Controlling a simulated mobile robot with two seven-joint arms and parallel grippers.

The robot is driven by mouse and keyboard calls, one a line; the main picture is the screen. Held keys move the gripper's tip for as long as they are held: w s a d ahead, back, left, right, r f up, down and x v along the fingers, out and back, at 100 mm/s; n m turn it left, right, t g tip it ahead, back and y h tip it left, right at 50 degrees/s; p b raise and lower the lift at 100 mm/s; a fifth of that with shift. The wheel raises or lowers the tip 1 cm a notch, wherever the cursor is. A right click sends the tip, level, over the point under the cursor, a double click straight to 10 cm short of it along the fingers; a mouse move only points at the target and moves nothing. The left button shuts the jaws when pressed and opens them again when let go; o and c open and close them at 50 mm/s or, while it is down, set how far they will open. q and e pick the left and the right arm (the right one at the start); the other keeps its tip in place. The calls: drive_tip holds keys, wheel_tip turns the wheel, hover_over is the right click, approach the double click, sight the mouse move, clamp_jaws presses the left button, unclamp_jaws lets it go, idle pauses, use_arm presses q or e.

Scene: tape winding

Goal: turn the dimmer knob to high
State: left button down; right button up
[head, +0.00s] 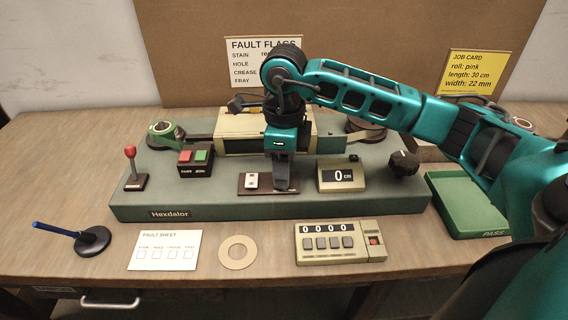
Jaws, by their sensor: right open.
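The black dimmer knob (404,164) stands on the right end of the grey-green machine base, with a small pale mark near its top. Its scale is not readable, so I cannot tell its setting. My right gripper (281,184) points down over the middle of the base, beside a white rocker switch (252,181) on a dark plate. It is open and well to the left of the knob. I see nothing between its fingers, though they overlap in this view. My left gripper is not in view.
A length display (338,176) reading 0 cm stands between my right gripper and the knob. A green PASS tray (466,204) lies right of the base. A red and green button box (195,163) and a red-topped lever (133,168) stand left. A counter (328,242) lies in front.

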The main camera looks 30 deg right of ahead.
wheel_tip(320, 180, up, 13)
drive_tip(key=p, duration=0.1)
idle(0.3)
drive_tip(key=shift+s+f, duration=0.1)
idle(0.4)
